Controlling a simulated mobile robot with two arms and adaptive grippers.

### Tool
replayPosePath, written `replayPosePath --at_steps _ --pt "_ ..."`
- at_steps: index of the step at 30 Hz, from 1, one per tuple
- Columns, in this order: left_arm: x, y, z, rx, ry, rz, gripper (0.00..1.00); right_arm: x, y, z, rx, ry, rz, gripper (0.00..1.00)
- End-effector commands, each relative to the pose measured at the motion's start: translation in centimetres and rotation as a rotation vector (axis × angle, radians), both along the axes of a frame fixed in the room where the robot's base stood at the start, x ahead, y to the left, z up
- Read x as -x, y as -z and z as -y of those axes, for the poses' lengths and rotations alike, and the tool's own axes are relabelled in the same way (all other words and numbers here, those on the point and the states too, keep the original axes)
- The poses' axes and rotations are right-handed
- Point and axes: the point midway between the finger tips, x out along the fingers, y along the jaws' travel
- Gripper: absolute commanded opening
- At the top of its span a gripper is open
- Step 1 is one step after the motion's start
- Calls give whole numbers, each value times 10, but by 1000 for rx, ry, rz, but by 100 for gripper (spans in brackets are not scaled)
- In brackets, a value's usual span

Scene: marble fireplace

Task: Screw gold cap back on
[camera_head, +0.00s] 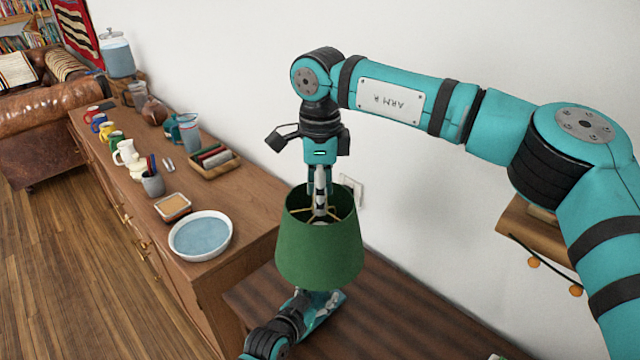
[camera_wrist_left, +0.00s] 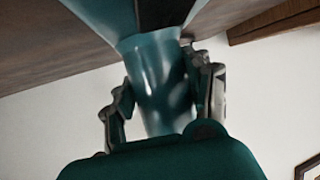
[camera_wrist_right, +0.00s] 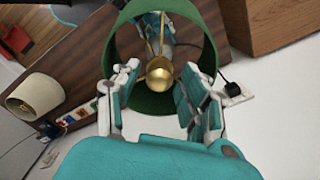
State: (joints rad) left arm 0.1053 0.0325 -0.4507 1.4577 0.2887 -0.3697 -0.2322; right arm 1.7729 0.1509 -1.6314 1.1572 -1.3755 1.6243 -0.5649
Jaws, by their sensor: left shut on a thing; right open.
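The lamp has a green shade (camera_head: 320,245) standing on a dark wooden top, with gold spokes inside its open top. The round gold cap (camera_wrist_right: 159,74) sits at the middle of the spokes in the right wrist view; I cannot tell whether it is seated on the thread. My right gripper (camera_head: 320,208) points down into the shade's top, its open fingers on either side of the cap. My left gripper (camera_head: 318,303) is low under the shade, shut on the teal lamp base (camera_wrist_left: 160,88). The base also shows below the shade, partly hidden.
A wooden sideboard to the left holds a blue-filled bowl (camera_head: 202,236), a small square dish (camera_head: 173,207), mugs and a wooden tray (camera_head: 214,160). The white wall is close behind the lamp, with an outlet (camera_wrist_right: 232,92). A cream lampshade (camera_wrist_right: 37,96) shows in the right wrist view.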

Motion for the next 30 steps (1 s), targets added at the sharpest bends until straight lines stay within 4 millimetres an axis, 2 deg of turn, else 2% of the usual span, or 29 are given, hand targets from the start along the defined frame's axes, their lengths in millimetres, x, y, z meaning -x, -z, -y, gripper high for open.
replayPosePath --at_steps 5,15,24,25,30 --pt "0 0 0 2 -1 0 0 0 0 0 0 0 0 43" --pt "0 0 0 1 0 0 0 0 0 0 0 0 0 0" --pt "0 0 0 1 0 0 0 0 0 0 0 6 1 0" --pt "0 0 0 1 0 0 0 0 0 0 0 7 1 28" --pt "0 0 0 1 0 0 0 0 0 0 0 6 1 51"
